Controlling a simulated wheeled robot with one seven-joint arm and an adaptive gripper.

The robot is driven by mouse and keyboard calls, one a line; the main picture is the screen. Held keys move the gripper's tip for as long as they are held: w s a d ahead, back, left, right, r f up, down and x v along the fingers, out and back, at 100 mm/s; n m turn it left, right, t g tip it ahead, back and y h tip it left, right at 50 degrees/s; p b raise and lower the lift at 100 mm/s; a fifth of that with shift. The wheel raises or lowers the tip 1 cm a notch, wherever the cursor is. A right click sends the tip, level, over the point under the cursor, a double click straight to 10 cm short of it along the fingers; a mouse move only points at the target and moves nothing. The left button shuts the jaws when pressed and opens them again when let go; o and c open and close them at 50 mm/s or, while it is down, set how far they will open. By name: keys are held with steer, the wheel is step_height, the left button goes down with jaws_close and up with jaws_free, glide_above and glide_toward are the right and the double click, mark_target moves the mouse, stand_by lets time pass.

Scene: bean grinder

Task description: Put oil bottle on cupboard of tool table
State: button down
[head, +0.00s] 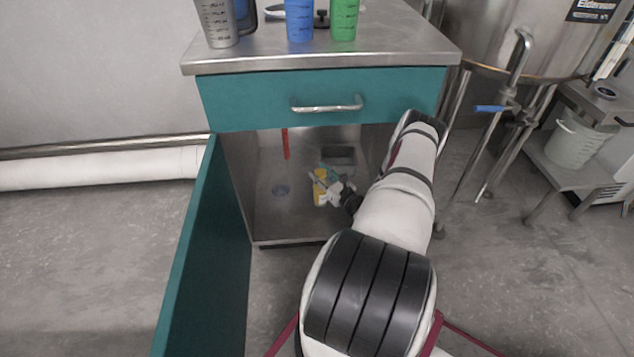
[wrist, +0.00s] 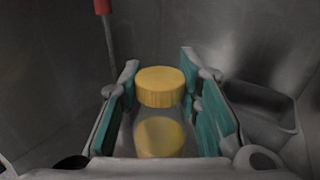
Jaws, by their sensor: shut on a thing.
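The oil bottle (wrist: 160,90) is a clear bottle with a yellow cap and yellowish contents. It stands upright between the teal pads of my gripper (wrist: 160,105), which is shut on it. In the head view the yellow bottle (head: 320,187) is inside the open cupboard of the tool table (head: 262,205), with my gripper (head: 330,188) beside it. Whether the bottle's base touches the cupboard floor cannot be told. The cupboard's teal door (head: 195,260) stands open toward the left front.
A teal drawer (head: 320,95) is closed above the cupboard. Cups, including a blue one (head: 299,20), stand on top.

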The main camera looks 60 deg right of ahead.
steer(key=shift+w, duration=0.25)
steer(key=shift+w+f+b, duration=0.25)
steer(key=shift+f+b, duration=0.45)
steer(key=shift+f, duration=0.2)
steer(key=shift+w+f+b, duration=0.2)
steer(key=shift+f+b, duration=0.5)
steer(key=shift+f, duration=0.3)
steer(key=c, duration=1.2)
jaws_free()
steer(key=shift+p+v, duration=1.95)
steer(key=shift+v, duration=4.05)
